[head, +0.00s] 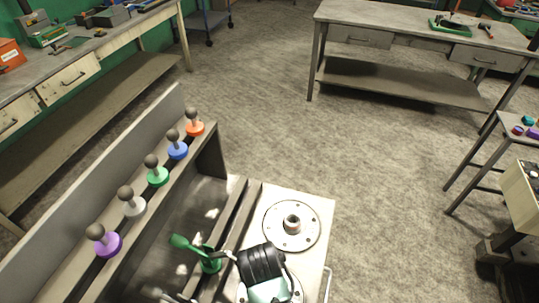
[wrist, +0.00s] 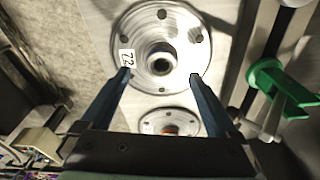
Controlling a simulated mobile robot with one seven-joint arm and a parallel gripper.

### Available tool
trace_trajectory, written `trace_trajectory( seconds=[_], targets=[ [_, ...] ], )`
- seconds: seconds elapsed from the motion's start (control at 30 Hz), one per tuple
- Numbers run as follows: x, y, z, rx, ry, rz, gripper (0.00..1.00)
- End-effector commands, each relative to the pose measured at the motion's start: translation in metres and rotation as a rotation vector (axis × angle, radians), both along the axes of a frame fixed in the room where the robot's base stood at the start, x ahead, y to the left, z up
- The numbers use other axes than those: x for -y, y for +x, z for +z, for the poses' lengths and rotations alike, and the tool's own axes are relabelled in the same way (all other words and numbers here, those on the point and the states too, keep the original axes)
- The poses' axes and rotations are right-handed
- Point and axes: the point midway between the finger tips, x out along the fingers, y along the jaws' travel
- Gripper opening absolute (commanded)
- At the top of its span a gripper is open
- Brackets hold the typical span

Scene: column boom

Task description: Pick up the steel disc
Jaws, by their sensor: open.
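In the head view a round steel disc (head: 291,226) with a raised centre hub and bolts around its rim lies flat on the pale bench top. A second round disc lies nearer the front, mostly covered by my arm. In the wrist view a large steel disc (wrist: 179,26) carries a white tag reading 72 and a hollow hub, and a smaller disc (wrist: 152,128) with a reddish centre lies below it. My gripper (wrist: 161,75) is open, its two blue fingers apart and empty, overlapping the lower edge of the large disc in the picture. Contact cannot be judged.
A green-handled lever (head: 184,243) stands left of the discs, beside raised rails; its handle (wrist: 280,84) also shows at the right in the wrist view. A rack at left holds several coloured knobs, including a purple one (head: 107,245). Open concrete floor lies beyond.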

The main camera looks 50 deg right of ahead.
Motion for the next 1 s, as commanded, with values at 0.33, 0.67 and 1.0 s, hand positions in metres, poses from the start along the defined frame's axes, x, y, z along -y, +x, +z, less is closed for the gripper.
trace_trajectory(
  seconds=[0.33, 0.67, 1.0],
  targets=[
    [0.006, 0.002, -0.028, -0.002, 0.002, -0.001, 0.95],
    [0.01, 0.004, -0.057, 0.0, -0.001, -0.001, 0.95],
    [0.01, 0.004, -0.057, 0.001, -0.001, 0.0, 0.68]
  ],
)
